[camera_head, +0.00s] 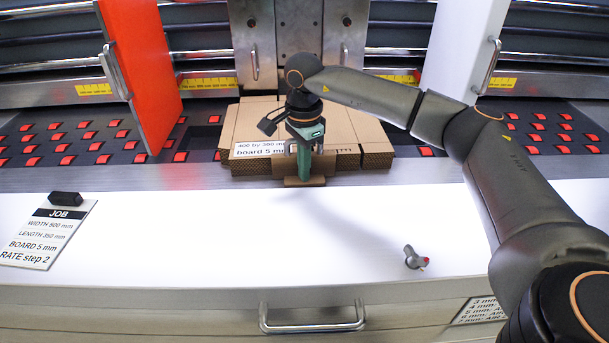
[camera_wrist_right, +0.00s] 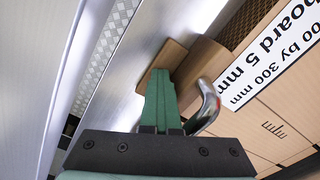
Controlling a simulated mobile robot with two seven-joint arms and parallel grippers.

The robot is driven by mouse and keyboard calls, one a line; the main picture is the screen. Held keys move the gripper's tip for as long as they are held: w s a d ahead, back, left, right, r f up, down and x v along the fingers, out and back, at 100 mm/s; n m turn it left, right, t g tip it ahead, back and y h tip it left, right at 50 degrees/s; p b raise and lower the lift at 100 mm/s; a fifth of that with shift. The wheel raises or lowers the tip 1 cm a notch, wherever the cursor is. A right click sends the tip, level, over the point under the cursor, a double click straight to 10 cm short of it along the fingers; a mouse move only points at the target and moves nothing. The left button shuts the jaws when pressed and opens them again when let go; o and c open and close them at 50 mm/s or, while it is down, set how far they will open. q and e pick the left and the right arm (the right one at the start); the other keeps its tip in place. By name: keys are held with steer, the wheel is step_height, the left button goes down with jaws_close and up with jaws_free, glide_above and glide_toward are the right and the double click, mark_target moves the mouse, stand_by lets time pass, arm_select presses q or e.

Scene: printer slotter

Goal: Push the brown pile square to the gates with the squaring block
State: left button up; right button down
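The brown pile (camera_head: 345,120) of flat cardboard sheets lies on the feed bed in front of upright metal plates (camera_head: 297,40). Its layers look uneven at the front and sides. My right gripper (camera_head: 304,165) is at the front edge of the pile, fingers pointing down. Its green fingers are close together on the metal handle (camera_wrist_right: 208,108) of the brown squaring block (camera_head: 305,182). The block (camera_wrist_right: 168,58) stands at the near side of the pile. Whether it touches the sheets is hard to tell. My left gripper is out of view.
An orange panel (camera_head: 140,70) stands left of the pile, a white panel (camera_head: 462,40) farther right. A job card (camera_head: 45,240) with a black clip lies on the white ledge (camera_head: 230,240). A small grey object with a red spot (camera_head: 415,258) lies right. The ledge middle is clear.

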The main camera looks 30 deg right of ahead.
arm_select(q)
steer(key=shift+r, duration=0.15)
arm_select(e)
steer(key=shift+w+d, duration=0.55)
steer(key=shift+w, duration=0.25)
arm_select(q)
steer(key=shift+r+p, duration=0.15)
steer(key=shift+p, duration=0.15)
arm_select(e)
steer(key=shift+s+a, duration=0.1)
steer(key=shift+s, duration=0.2)
steer(key=shift+s+a, duration=0.2)
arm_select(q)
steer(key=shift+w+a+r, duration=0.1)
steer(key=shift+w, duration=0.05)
